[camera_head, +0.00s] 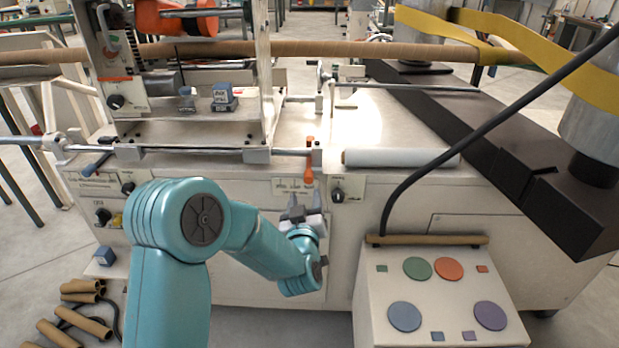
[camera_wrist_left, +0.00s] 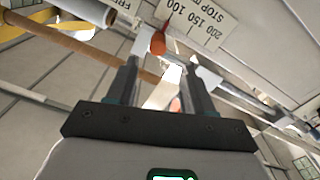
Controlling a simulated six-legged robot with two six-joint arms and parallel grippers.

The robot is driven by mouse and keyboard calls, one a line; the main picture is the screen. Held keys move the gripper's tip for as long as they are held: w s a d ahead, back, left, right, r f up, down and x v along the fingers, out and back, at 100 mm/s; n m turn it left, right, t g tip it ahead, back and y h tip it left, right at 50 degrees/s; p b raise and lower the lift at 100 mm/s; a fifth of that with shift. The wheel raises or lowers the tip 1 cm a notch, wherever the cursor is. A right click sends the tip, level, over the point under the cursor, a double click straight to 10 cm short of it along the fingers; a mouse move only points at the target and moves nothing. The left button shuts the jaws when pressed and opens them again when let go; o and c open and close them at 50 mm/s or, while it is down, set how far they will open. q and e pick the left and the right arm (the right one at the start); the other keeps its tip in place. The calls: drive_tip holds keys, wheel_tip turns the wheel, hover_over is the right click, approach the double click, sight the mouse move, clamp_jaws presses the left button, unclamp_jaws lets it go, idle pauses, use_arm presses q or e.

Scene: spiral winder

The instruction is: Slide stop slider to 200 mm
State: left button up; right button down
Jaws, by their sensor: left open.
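The stop slider has an orange handle (camera_head: 309,175) hanging below the steel rail on the front of the winder, with a small orange tip above the rail. The scale plate (camera_wrist_left: 195,22) reads STOP, 200, 150, 100; a red edge by the knob lies nearest the 100 end, exact reading unclear. My left gripper (camera_head: 303,207) is open and empty just below the handle. In the wrist view its fingertips (camera_wrist_left: 161,62) straddle the line to the knob, apparently without gripping it.
The rail (camera_head: 200,151) runs along the winder's front edge with blocks on it. A white roll (camera_head: 400,158) lies right of the slider. A button box (camera_head: 435,285) with a black cable stands in front right. Cardboard tubes (camera_head: 62,335) lie on the floor at left.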

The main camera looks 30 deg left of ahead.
sight(308, 181)
use_arm(q)
drive_tip(key=x, duration=0.9)
drive_tip(key=shift+w, duration=0.4)
clamp_jaws()
